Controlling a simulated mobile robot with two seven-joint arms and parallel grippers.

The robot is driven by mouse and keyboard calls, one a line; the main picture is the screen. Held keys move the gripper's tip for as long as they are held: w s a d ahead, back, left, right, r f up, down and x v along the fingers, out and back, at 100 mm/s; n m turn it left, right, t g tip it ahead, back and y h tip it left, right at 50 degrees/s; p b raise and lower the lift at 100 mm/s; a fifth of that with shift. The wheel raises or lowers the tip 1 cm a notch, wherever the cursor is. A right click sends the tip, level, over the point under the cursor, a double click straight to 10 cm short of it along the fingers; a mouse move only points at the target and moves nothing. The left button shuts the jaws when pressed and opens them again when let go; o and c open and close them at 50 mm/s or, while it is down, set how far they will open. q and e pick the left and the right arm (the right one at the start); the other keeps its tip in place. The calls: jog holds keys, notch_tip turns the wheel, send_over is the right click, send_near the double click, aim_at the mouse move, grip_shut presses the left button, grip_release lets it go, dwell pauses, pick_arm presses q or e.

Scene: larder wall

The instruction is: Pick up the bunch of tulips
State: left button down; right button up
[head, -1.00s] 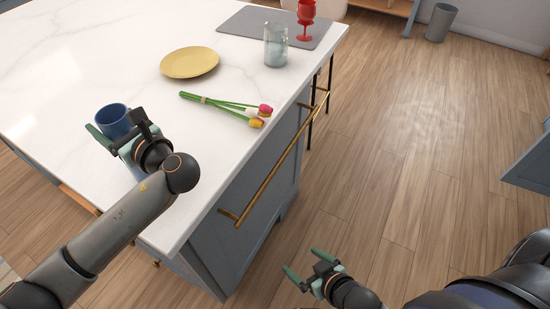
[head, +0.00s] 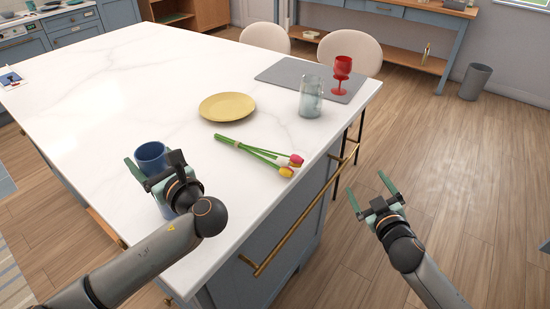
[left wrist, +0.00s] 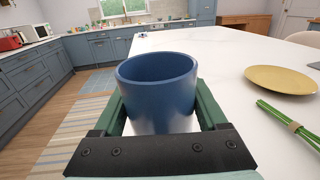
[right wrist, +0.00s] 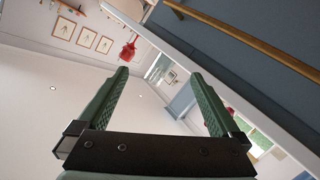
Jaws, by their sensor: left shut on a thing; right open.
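The bunch of tulips (head: 262,154) lies on the white marble counter, green stems to the left and pink, white and yellow heads to the right near the edge. Its stems also show at the right of the left wrist view (left wrist: 290,124). My left gripper (head: 152,174) is shut on a blue mug (head: 151,157); the mug sits between its fingers in the left wrist view (left wrist: 158,90). My right gripper (head: 372,197) is open and empty, out past the counter's edge, to the right of the tulips and apart from them.
A yellow plate (head: 227,107) lies behind the tulips. A clear glass (head: 312,97) stands behind them to the right, near a grey mat (head: 285,72) bearing red glassware (head: 341,72). A brass rail (head: 292,232) runs along the counter's side. Open floor lies to the right.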

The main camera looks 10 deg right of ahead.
jog(key=w+d+r+m+g+h, duration=0.1)
jog(key=w+d+m, duration=0.1)
jog(key=w, duration=0.3)
notch_tip(320, 180, up, 11)
jog(key=n+g+y, duration=0.6)
jog(key=g, duration=0.5)
send_over(296, 159)
jog(key=s+d, duration=0.2)
jog(key=x, duration=0.5)
jog(key=shift+s, duration=0.1)
jog(key=x, duration=0.6)
jog(key=shift+a+f, duration=0.15)
jog(key=shift+a, duration=0.2)
